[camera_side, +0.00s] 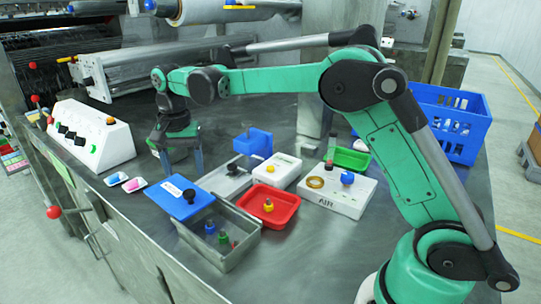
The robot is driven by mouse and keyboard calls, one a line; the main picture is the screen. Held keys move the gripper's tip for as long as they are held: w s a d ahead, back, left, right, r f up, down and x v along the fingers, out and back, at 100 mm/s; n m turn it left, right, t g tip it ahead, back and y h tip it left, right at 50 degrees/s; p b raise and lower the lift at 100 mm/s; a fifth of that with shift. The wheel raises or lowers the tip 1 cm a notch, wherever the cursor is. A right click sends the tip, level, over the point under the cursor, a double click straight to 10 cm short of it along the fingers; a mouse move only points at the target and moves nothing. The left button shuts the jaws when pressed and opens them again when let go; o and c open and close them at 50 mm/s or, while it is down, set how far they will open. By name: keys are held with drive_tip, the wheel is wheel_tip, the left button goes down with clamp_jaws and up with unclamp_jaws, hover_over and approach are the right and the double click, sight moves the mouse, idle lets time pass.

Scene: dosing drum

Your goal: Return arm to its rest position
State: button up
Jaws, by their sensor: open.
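My gripper (181,166) hangs from the end of my green arm and points down above the metal table (300,262), at the left of the work area. Its two fingers are apart and nothing shows between them. It is behind the blue lid (180,196) and to the right of two small trays, one with blue (116,179) and one with pink (134,184). My arm reaches across the table from its base at the lower right.
Close by are a grey metal box (222,258), a red tray (268,205), a white box (277,168), a white AIR panel (335,195), a green tray (350,158) and a small blue bin (253,143). A blue crate (455,118) stands behind my arm. A white control box (92,132) sits at left.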

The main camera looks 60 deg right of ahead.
drive_tip(key=s+d+r+n+t, duration=0.2)
drive_tip(key=s+r+n+t, duration=0.25)
drive_tip(key=s, duration=0.45)
drive_tip(key=s+f+n+t, duration=0.2)
drive_tip(key=s+n, duration=0.3)
drive_tip(key=s, duration=0.3)
drive_tip(key=shift+s+d+f+t, duration=0.15)
drive_tip(key=shift+d+f+t, duration=0.15)
drive_tip(key=shift+f, duration=0.35)
